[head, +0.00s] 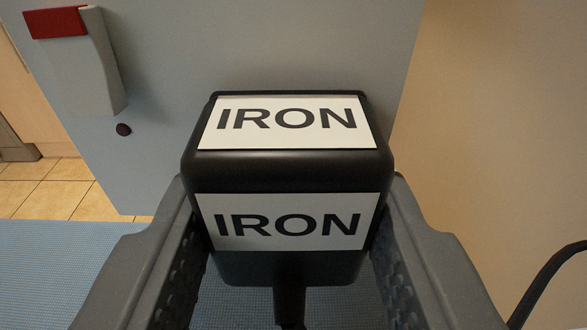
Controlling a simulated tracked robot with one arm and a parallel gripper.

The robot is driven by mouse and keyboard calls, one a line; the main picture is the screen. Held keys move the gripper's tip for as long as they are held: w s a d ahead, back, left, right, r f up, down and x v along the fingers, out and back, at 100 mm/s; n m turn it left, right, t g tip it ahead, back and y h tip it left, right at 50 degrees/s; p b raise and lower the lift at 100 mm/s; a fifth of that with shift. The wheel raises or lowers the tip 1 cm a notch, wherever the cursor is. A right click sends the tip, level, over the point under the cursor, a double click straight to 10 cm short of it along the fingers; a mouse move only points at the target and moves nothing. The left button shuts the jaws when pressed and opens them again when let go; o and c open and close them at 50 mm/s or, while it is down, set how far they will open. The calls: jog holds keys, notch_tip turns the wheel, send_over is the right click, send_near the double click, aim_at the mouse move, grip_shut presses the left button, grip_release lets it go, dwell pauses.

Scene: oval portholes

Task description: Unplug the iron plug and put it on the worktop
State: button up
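The iron plug (288,170) is a black block with rounded edges and two white labels reading IRON, one on its top and one on the side facing me. It is in the middle of the head view, in front of a blue-grey panel (270,45). A dark cord or stem (290,303) hangs from its underside. My gripper (289,205) has one dark grey finger against each side of the plug, with no clear gap. The plug's far side is hidden, so I cannot tell whether it is seated in a socket. The worktop cannot be made out.
A black cable (548,285) curves at lower right. A blue textured surface (55,270) and tan floor tiles (60,190) lie left.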

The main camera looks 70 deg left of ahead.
jog(key=shift+d, duration=0.35)
jog(key=shift+p+v, duration=0.6)
jog(key=shift+v, duration=0.55)
dwell(0.8)
jog(key=shift+s+d+f+p, duration=0.1)
jog(key=shift+s+d+p, duration=0.2)
jog(key=shift+d, duration=0.35)
jog(key=shift+s+d+f+p, duration=0.1)
jog(key=shift+s+d+p, duration=0.2)
jog(key=shift+d, duration=0.35)
jog(key=shift+r, duration=0.15)
